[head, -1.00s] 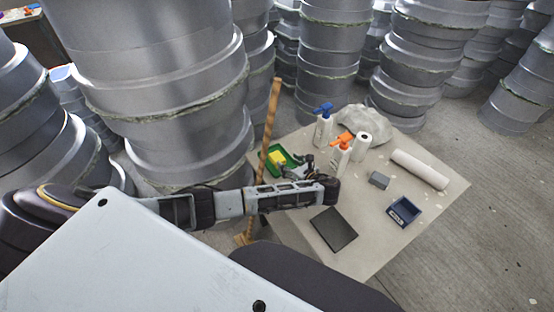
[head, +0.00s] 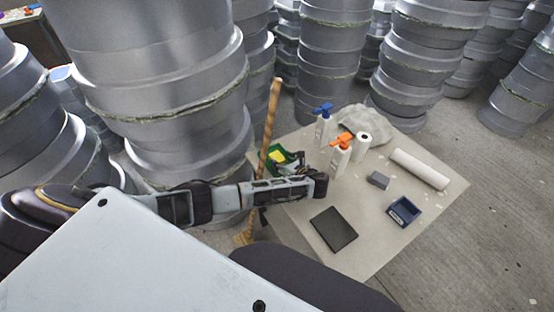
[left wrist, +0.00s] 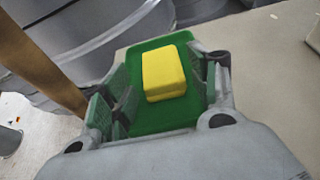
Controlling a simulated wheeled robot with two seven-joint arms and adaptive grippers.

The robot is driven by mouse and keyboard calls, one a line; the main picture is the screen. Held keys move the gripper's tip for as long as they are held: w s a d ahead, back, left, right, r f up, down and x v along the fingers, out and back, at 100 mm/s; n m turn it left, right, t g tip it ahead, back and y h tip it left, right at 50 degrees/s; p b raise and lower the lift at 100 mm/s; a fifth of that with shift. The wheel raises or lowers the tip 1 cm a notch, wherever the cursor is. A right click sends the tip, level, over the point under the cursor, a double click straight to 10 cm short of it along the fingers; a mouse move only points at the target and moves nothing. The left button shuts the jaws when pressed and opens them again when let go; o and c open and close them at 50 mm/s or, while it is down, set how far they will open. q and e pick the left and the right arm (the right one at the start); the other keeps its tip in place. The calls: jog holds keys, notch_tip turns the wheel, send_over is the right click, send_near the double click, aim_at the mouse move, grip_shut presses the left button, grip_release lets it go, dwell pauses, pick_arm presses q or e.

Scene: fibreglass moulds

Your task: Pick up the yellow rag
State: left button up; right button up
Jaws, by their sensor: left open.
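The yellow rag (head: 277,155) looks like a small folded block. It lies in a green tray (left wrist: 150,122) at the table's far left corner, and it shows clearly in the left wrist view (left wrist: 163,73). My left gripper (head: 292,163) is open and empty, close to the tray. In the left wrist view the rag appears between its two spread fingers, nearer the right one. I cannot tell the exact height of the fingers above the rag. My right gripper is in no view.
A wooden pole (head: 269,135) stands by the table's left edge. Spray bottles with blue (head: 322,125) and orange (head: 341,158) heads stand right of the tray. Grey mould stacks (head: 165,80) surround the table (head: 370,255).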

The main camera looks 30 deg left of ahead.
aim_at(278, 158)
pick_arm(q)
jog(key=shift+x, duration=1.65)
jog(key=c, duration=0.7)
